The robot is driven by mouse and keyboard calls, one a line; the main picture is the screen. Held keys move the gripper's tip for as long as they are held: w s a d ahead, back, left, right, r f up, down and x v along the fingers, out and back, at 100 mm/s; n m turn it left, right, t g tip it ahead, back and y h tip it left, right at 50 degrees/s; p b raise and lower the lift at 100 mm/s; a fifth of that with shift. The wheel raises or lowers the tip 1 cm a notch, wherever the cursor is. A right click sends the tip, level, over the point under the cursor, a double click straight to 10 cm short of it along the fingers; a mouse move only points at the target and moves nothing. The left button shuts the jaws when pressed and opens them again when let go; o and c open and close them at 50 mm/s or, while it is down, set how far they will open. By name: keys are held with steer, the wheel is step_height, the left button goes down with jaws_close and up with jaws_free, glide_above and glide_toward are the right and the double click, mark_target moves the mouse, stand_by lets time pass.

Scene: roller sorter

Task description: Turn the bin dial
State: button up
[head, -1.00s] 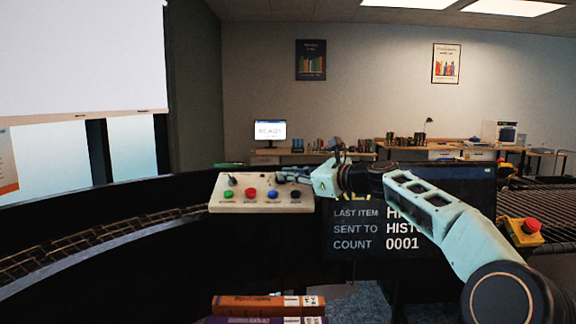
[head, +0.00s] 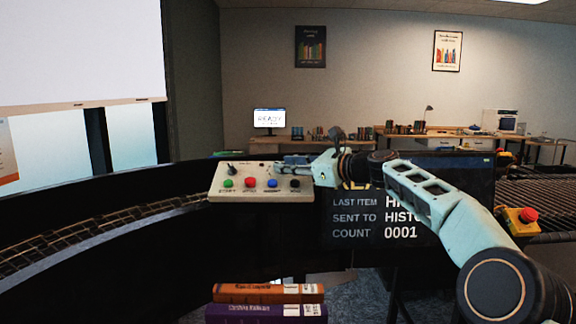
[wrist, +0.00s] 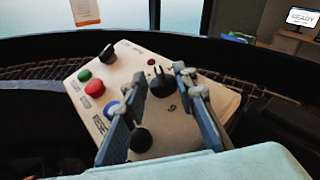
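A pale control panel (head: 262,194) stands at the left of centre in the head view. It carries green, red, blue and black buttons in a row. In the wrist view a black dial (wrist: 162,86) sits on its upper part, between the fingertips of my gripper (wrist: 160,76). A second black knob (wrist: 108,52) is at the panel's far corner. My gripper (head: 280,165) reaches in from the right over the panel. Its blue fingers are apart on either side of the dial; I cannot tell whether either touches it. The fingers partly cover the blue button (wrist: 112,108).
A dark screen (head: 355,217) with white text stands right of the panel, behind my arm. A yellow box with a red stop button (head: 529,215) is at the right by the rollers. Stacked books (head: 268,294) lie below the panel. A curved conveyor (head: 110,235) runs left.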

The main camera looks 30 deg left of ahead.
steer(key=v, duration=1.2)
steer(key=shift+o, duration=0.5)
